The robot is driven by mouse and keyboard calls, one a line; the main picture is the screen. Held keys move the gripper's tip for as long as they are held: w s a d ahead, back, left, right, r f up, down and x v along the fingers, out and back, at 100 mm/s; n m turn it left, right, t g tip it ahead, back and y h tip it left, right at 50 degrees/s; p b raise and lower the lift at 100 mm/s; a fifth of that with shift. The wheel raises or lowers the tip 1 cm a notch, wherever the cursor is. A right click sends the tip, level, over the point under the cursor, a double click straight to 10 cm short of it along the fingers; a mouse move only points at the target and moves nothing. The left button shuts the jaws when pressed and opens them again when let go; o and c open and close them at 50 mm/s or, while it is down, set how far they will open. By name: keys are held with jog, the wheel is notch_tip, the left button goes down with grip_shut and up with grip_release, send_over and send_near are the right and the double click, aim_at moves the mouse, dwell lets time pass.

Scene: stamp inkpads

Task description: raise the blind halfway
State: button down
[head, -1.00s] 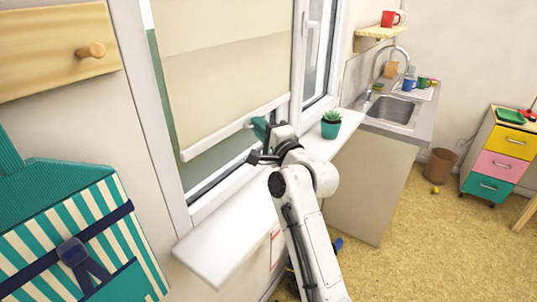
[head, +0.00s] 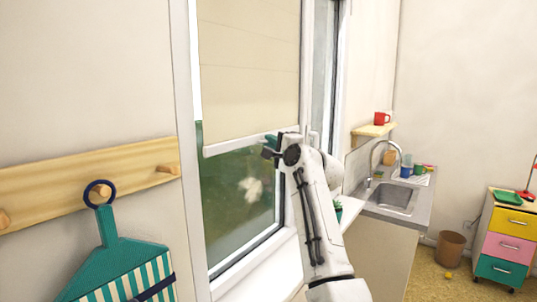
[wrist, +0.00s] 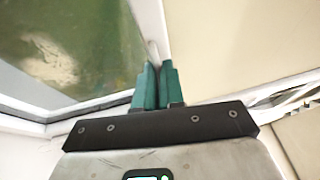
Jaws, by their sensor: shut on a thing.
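The cream blind (head: 250,70) hangs over the upper part of the window in the head view, with its white bottom bar (head: 228,147) roughly level. Below the bar a wide stretch of glass (head: 235,200) is bare. My gripper (head: 270,149) is at the right part of the bar, shut on it. In the wrist view my teal fingers (wrist: 157,84) are close together at the white bar (wrist: 150,25), with the blind cloth (wrist: 230,45) on the right and glass on the left. The exact grip is partly hidden by the fingers.
A sink counter (head: 400,200) stands to the right. A peg rail (head: 90,178) with a hanging teal striped apron (head: 110,260) is on the left wall.

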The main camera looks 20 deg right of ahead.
jog(key=shift+r, duration=0.4)
jog(key=c, duration=1.3)
grip_release()
jog(key=shift+o, duration=0.2)
jog(key=shift+f, duration=0.1)
jog(key=b+v, duration=0.3)
jog(key=v, duration=0.7)
jog(key=shift+s, duration=0.35)
jog(key=shift+d, duration=0.15)
